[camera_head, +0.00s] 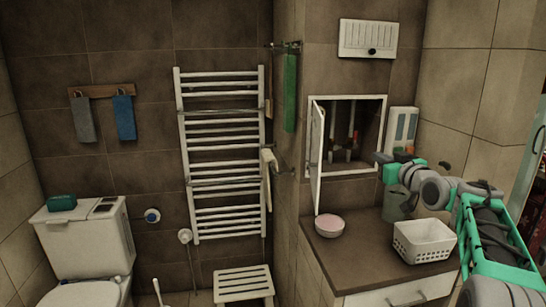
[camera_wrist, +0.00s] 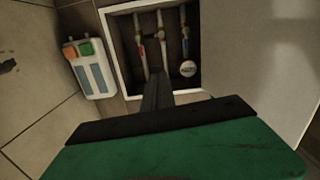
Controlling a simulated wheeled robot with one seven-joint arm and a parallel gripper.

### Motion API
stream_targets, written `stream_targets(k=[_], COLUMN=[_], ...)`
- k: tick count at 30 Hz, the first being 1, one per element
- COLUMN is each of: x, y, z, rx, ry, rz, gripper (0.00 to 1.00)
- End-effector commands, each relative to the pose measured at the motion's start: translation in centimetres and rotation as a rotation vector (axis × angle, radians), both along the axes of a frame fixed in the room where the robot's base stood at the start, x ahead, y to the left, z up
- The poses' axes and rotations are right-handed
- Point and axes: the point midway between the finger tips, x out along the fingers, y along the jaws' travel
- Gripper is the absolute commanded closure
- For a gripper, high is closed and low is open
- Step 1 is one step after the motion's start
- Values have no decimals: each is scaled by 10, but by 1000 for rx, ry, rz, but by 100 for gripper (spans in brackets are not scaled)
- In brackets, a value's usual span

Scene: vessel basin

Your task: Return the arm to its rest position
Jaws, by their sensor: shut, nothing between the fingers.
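My arm reaches in from the right in the camera_head view. My gripper (camera_head: 380,158) is at its end, in front of the right side of the open wall cabinet (camera_head: 311,180) and above the counter. In the camera_wrist view the fingers of my gripper (camera_wrist: 157,88) are together, with nothing between them. They point towards the cabinet (camera_wrist: 117,50), which has several pipes (camera_wrist: 162,40) and a round white meter (camera_wrist: 188,68) inside. The fingers overlap its frame in the picture; contact cannot be told.
The cabinet door (camera_head: 317,155) stands open at its left. A white dispenser (camera_head: 403,122) hangs close to my gripper. A pink bowl (camera_head: 329,226), a white basket (camera_head: 424,241) and a grey cup (camera_head: 395,207) stand on the counter (camera_head: 365,255). The counter's front middle is clear.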

Motion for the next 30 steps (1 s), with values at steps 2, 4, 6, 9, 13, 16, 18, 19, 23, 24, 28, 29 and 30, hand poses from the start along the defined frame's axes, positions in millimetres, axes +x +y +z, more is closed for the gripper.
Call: stream_targets(k=[2, 4, 6, 9, 13, 16, 18, 19, 23, 24, 28, 29, 30], x=[-5, -9, -14, -25, -48, -74, -97, -108, -173, -199, -296, -315, -338], y=[15, 27, 39, 55, 77, 95, 108, 113, 137, 144, 158, 159, 159], z=[-3, -9, -15, -25, -44, -63, -78, -85, -120, -133, -177, -185, -196], rx=[0, 0, 0, -3, -4, -6, -8, -9, -18, -23, -39, -41, -46], ry=[41, 80, 122, 189, 301, 407, 489, 526, 713, 784, 1016, 1061, 1114], rz=[4, 6, 7, 3, -6, -18, -27, -34, -63, -75, -133, -147, -162], gripper=[100, 100, 100, 100, 100, 100, 100, 100, 100, 100, 100, 100, 100])
